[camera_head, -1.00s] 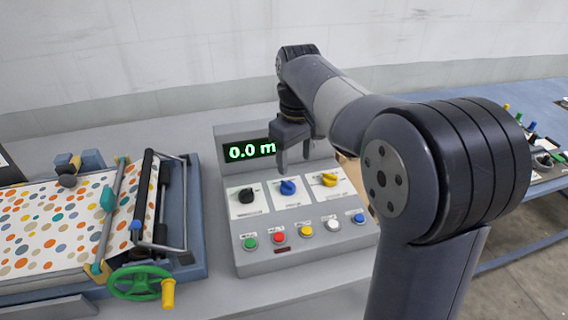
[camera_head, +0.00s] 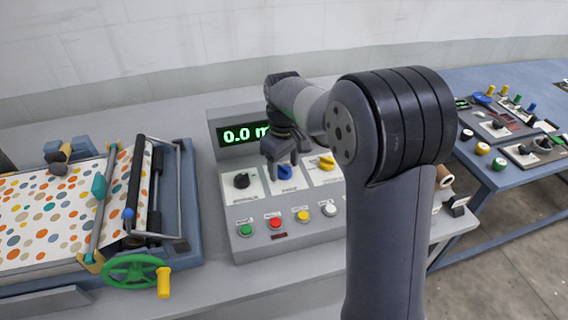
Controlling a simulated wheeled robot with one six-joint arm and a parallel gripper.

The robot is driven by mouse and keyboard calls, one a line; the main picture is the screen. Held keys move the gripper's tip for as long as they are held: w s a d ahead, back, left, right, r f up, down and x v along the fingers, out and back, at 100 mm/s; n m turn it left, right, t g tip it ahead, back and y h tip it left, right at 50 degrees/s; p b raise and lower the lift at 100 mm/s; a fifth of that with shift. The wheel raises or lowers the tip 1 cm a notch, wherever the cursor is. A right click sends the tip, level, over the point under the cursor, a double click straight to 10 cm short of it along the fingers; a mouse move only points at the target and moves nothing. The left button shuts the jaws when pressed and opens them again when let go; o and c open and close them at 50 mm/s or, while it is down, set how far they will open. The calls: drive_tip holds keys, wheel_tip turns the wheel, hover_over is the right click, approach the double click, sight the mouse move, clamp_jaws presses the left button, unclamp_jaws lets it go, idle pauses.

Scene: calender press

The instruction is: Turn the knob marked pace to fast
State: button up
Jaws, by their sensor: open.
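A grey control panel (camera_head: 224,183) holds a row of three knobs on white plates: a black knob (camera_head: 241,181), a blue knob (camera_head: 285,172) and a yellow knob (camera_head: 327,162). The labels under the knobs are too small to read, so I cannot tell which is marked pace or where fast lies. My gripper (camera_head: 285,170) is open and points down over the blue knob, one finger on each side of it in the picture. I cannot tell whether the fingers touch it. My arm hides the panel's right part.
A display (camera_head: 243,133) reading "0.0 m" is partly covered by my gripper. Below the knobs are green (camera_head: 246,230), red (camera_head: 275,223), yellow (camera_head: 302,215) and white (camera_head: 329,209) buttons. A roller press with a green handwheel (camera_head: 132,271) stands left. Another table with controls stands right.

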drive_tip(key=shift+f, duration=0.1)
drive_tip(key=shift+c, duration=0.6)
drive_tip(key=c, duration=0.9)
drive_tip(key=shift+m, duration=0.3)
drive_tip(key=m+p, duration=0.2)
drive_tip(key=m, duration=0.3)
drive_tip(key=m+p, duration=0.1)
drive_tip(key=m, duration=0.5)
drive_tip(key=shift+m, duration=0.3)
drive_tip(key=o, duration=1)
